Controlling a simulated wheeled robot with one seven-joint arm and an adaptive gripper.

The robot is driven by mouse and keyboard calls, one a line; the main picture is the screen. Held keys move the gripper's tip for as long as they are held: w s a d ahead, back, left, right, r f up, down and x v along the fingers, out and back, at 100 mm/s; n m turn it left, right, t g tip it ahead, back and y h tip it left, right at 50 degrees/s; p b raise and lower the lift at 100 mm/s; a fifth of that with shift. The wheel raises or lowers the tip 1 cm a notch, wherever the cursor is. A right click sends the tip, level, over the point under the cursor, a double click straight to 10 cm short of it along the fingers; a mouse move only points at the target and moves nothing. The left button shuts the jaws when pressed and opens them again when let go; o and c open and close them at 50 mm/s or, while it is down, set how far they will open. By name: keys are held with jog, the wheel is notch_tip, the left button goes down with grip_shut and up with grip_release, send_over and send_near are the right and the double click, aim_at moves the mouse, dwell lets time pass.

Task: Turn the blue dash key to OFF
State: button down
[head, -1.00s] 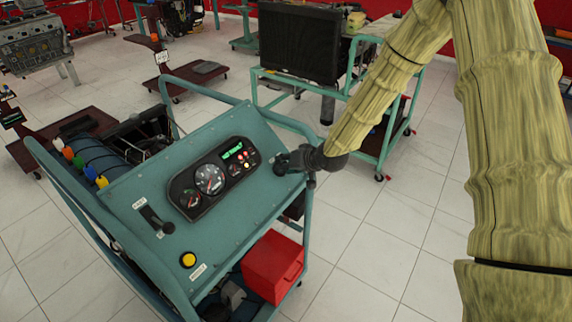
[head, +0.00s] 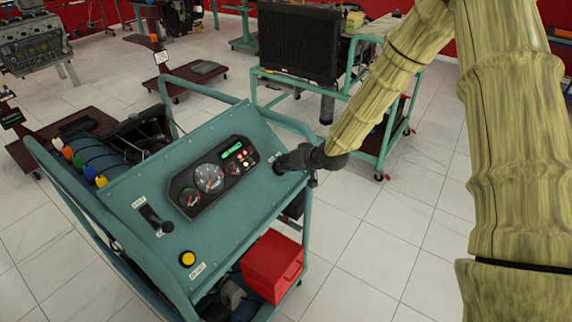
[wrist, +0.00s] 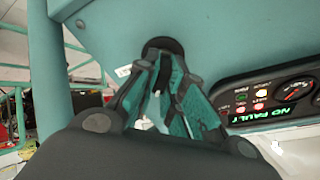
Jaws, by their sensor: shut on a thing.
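The teal dash panel (head: 225,150) slopes in the head view, with its gauge cluster in the middle. My gripper (head: 284,163) is at the panel's upper right edge. In the wrist view, my gripper (wrist: 163,82) has its fingers closed in at the round black key switch (wrist: 162,46). The fingers are shut on the key there. The blue key itself is mostly hidden between the fingertips, so its angle cannot be read. The gauge cluster (wrist: 275,97) shows a lit green "NO FAULT" display and lit red and yellow lamps.
A black lever (head: 155,219) and a yellow button (head: 187,259) are on the panel's lower left. The cart's teal tube rail (head: 290,122) runs close behind my gripper. A red box (head: 272,268) sits below. Open floor lies to the right.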

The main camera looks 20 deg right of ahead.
jog(key=n+y, duration=0.1)
jog(key=n, duration=0.3)
jog(key=shift+b, duration=0.3)
jog(key=shift+a+n+g+y, duration=0.1)
jog(key=shift+n+g+y, duration=0.3)
jog(key=shift+n, duration=1.9)
jog(key=shift+s, duration=0.1)
jog(key=c, duration=1.5)
grip_release()
jog(key=shift+a, duration=0.1)
jog(key=shift+f, duration=0.1)
jog(key=shift+v, duration=6)
jog(key=shift+f, duration=0.2)
